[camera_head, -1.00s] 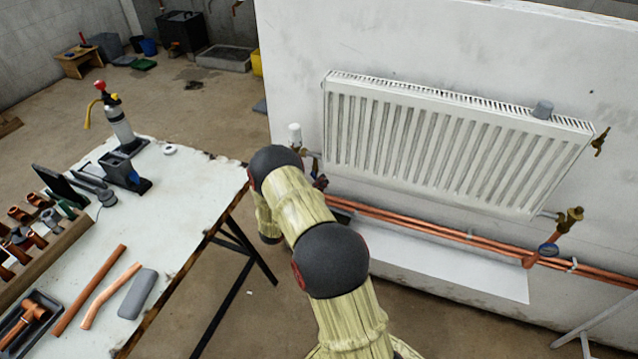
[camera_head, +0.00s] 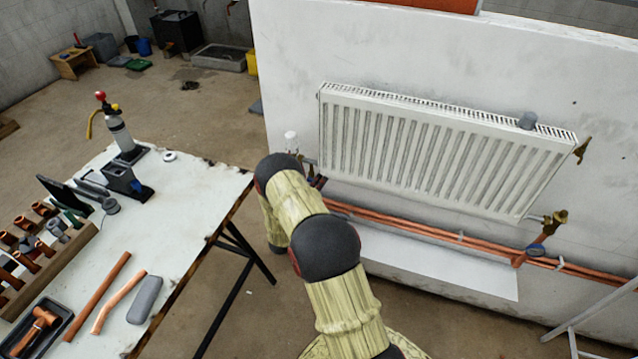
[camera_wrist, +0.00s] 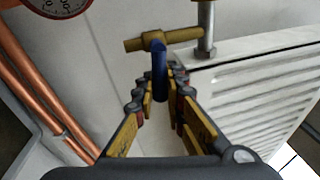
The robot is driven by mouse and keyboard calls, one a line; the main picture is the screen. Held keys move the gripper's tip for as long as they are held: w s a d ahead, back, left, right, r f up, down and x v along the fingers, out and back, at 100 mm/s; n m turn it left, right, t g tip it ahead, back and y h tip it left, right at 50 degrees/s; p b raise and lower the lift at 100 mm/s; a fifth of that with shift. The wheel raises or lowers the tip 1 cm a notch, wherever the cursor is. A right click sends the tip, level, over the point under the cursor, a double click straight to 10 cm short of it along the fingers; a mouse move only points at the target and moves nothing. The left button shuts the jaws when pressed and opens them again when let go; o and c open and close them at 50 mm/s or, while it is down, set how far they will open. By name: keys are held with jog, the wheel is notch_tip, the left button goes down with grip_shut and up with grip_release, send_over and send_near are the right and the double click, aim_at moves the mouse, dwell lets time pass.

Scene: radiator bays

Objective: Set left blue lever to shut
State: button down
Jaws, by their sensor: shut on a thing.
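In the wrist view my gripper (camera_wrist: 160,90) has its two jaws closed in around a blue lever (camera_wrist: 158,58). The lever hangs from a brass valve (camera_wrist: 155,41) beside the radiator's (camera_wrist: 250,90) lower corner. The lever's lower part lies between the fingertips. A second blue lever (camera_head: 536,250) shows at the right valve (camera_head: 555,222), below the radiator's right end.
Copper pipes (camera_head: 430,231) run along the wall under the radiator; they also pass at the left of the wrist view, near a round gauge (camera_wrist: 62,3). A workbench (camera_head: 185,200) with pipe pieces and tools stands left of my arm.

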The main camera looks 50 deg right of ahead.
jog(key=shift+r+n, duration=0.2)
jog(key=shift+n, duration=0.5)
jog(key=c, duration=1.8)
grip_release()
jog(key=v, duration=0.8)
jog(key=shift+f, duration=0.1)
